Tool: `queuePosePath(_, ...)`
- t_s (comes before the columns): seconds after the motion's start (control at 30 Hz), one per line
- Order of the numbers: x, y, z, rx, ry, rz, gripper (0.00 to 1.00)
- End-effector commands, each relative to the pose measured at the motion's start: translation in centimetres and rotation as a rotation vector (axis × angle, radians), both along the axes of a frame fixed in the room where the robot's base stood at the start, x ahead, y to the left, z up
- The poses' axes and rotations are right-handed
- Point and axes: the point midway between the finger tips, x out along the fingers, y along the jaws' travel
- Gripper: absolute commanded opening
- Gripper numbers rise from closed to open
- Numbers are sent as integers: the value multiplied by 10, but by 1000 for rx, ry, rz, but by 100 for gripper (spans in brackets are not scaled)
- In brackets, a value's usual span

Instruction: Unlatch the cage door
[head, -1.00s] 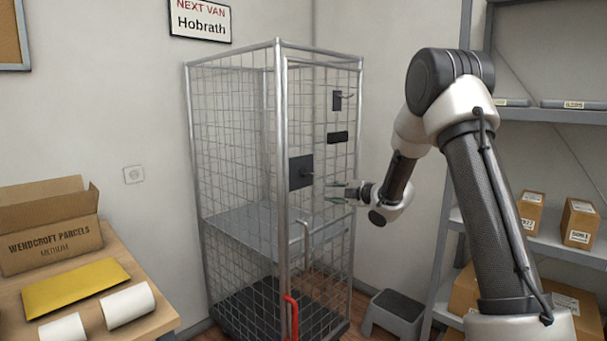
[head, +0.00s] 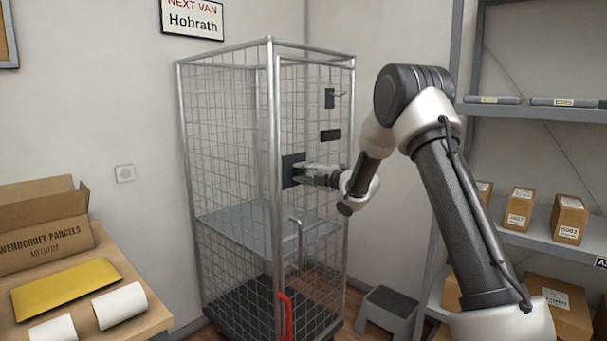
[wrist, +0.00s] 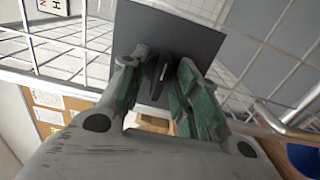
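The wire cage (head: 230,135) stands in the corner with its mesh door closed. A dark square latch plate (head: 288,165) sits on the door frame at mid height; it also fills the upper middle of the wrist view (wrist: 180,32). A dark latch knob (wrist: 160,72) sticks out from the plate. My gripper (head: 301,170) is at the plate. In the wrist view its green-padded fingers (wrist: 158,85) are apart, one on each side of the knob, with gaps beside it. The head view hides the knob behind my fingers.
A grey door handle (head: 298,240) and a red lever (head: 286,312) are lower on the cage. A shelf rack (head: 545,113) with parcels stands at right, a step stool (head: 388,312) on the floor. A table (head: 150,322) with a carton stands at left.

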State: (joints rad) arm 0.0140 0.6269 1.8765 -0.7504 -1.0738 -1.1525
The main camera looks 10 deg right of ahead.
Motion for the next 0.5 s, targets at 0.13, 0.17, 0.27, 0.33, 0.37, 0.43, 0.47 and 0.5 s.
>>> queuePosePath(0.13,0,0,0,0,0,0,22)
queuePosePath(0.17,0,0,0,0,0,0,17)
queuePosePath(0.27,0,0,0,0,0,0,0)
queuePosePath(0.33,0,0,0,0,0,0,0)
queuePosePath(0.37,0,0,0,0,0,0,0)
queuePosePath(0.43,0,0,0,1,1,0,0)
queuePosePath(0.47,0,0,0,1,1,0,0)
queuePosePath(0.5,0,0,0,2,3,0,0)
